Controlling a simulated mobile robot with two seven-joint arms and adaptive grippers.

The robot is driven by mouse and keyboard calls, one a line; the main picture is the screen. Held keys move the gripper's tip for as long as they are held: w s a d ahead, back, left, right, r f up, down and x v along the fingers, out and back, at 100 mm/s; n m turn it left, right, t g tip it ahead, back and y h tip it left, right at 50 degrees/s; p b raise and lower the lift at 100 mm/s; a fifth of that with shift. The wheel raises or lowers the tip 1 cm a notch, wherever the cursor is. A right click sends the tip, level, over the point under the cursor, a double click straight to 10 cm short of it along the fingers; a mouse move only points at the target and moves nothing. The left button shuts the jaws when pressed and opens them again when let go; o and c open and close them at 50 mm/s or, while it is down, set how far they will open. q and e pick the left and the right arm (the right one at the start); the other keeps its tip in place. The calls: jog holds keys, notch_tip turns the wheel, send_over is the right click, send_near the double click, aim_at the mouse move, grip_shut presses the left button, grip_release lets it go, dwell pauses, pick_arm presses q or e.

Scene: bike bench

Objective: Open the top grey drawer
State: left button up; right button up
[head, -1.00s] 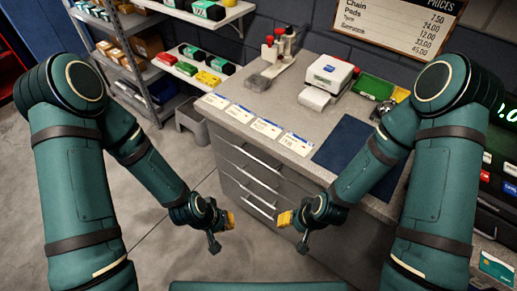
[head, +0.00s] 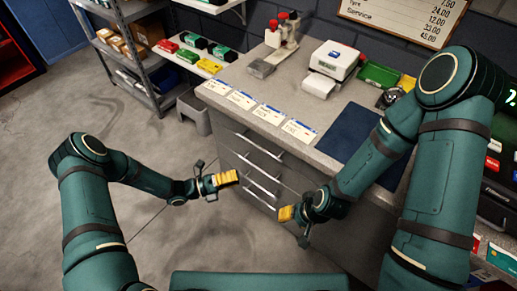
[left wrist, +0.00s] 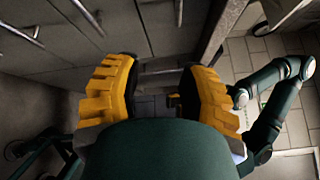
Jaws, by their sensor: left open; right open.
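The grey drawer cabinet (head: 215,135) stands under the countertop, with several drawers stacked and long metal bar handles. The top drawer's handle (head: 258,147) is the highest bar, and its drawer looks shut. My left gripper (head: 226,179), with yellow fingers, is in front of the cabinet, left of the handles and apparently below the top one. In the left wrist view its two yellow fingers (left wrist: 158,92) are spread, with nothing held; metal bars show beyond them. My right gripper (head: 287,214) is empty, in front of the lower cabinet, its fingers partly hidden.
The countertop (head: 240,80) holds price cards (head: 270,114), a dark blue mat (head: 348,135), a white device (head: 333,60) and a green tray (head: 378,75). A metal shelf rack (head: 130,60) and a grey step stool (head: 193,110) stand at the back left. The floor left of the cabinet is clear.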

aim_at(259, 147)
pick_arm(q)
jog(key=w+a+n+t, duration=0.4)
jog(key=n, duration=0.1)
jog(key=x, duration=0.9)
jog(key=r+x, duration=0.1)
jog(key=x, duration=0.4)
jog(key=shift+r, duration=0.1)
grip_shut()
jog(key=shift+t, duration=0.3)
